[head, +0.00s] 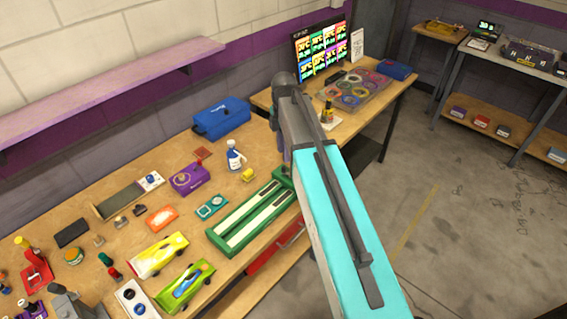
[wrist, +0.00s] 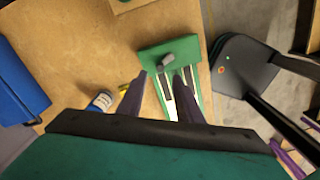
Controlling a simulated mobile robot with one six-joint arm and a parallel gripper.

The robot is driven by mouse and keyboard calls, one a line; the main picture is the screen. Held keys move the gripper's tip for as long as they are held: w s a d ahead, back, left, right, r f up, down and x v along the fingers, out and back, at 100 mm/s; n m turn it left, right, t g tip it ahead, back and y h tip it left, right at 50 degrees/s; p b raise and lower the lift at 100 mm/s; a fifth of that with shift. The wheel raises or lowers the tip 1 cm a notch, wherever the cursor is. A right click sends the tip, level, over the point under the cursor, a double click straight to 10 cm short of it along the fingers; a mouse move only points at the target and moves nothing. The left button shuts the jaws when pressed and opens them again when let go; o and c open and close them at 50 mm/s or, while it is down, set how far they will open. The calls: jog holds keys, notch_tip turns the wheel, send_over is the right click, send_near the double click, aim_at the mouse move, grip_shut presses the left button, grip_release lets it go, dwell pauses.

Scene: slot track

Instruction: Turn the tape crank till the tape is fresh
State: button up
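A green board (head: 214,241) with two long pale tape-like strips (head: 245,221) lies on the wooden bench in the head view. My arm covers its far right end. In the wrist view the board's green end plate (wrist: 188,52) carries a small grey knob-like piece (wrist: 165,60), which looks like the crank; its shape is too small to be sure. My gripper (wrist: 160,76) is open, its two fingers apart above the board, with the grey piece just beyond the fingertips. I cannot tell how worn the strips are.
A white and blue bottle (head: 235,156) and a yellow block (head: 248,175) stand near the board. A blue bag (head: 221,118), a purple box (head: 190,178) and toy cars (head: 158,255) share the bench. A black stool-like seat (wrist: 232,66) is beside the bench edge.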

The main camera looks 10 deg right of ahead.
aim_at(284, 167)
jog(key=shift+f+p, duration=1.2)
jog(key=shift+f, duration=2.4)
grip_shut()
